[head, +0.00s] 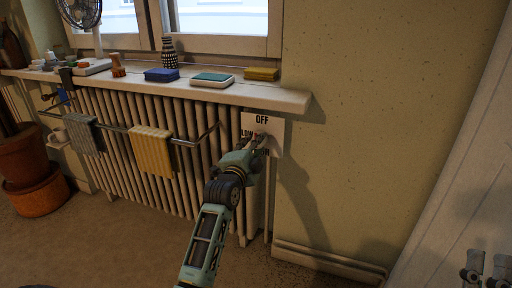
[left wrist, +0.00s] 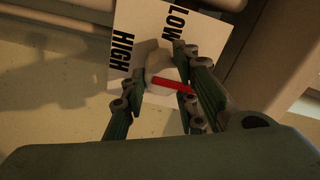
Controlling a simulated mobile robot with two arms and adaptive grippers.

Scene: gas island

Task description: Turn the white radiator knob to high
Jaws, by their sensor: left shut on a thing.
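The white radiator knob (left wrist: 160,66) sits on a white label plate (head: 280,126) at the radiator's right end. The plate reads OFF at the top and LOW at the left in the head view; the left wrist view shows LOW and HIGH. My left gripper (head: 262,141) is shut on the knob, one finger on each side, in the left wrist view (left wrist: 160,90). The knob's red pointer (left wrist: 170,85) runs toward the right there, away from HIGH, its end at a finger. In the head view my gripper mostly hides the knob. My right gripper (head: 486,268) is open and empty at the lower right.
The ribbed radiator (head: 190,185) stands under a windowsill (head: 255,95) with sponges, a soap dish and a vase. A rail (head: 118,128) with two cloths runs along its front. The wall right of the plate is bare. A white door-like panel (head: 450,190) stands far right.

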